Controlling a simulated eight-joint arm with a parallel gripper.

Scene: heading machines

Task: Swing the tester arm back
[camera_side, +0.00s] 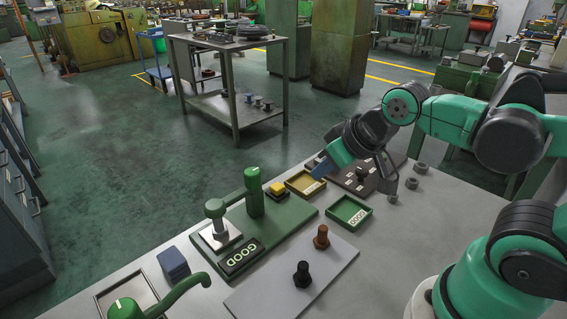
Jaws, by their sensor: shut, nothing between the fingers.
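The tester stands on a green base plate (283,222) on the bench. It has an upright green post (254,191), a pale green round-headed piece (215,210) on a metal block, and a sign reading GOOD (241,257). I cannot tell which part is the tester arm; a curved green lever (178,292) with a round end also shows at the bottom left, cut off by the frame. My gripper (390,192) is shut and empty, low over the bench at the right, near a dark plate (345,178), well apart from the tester.
A blue block (173,264) sits at left. Small nuts (421,167) lie near my gripper.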

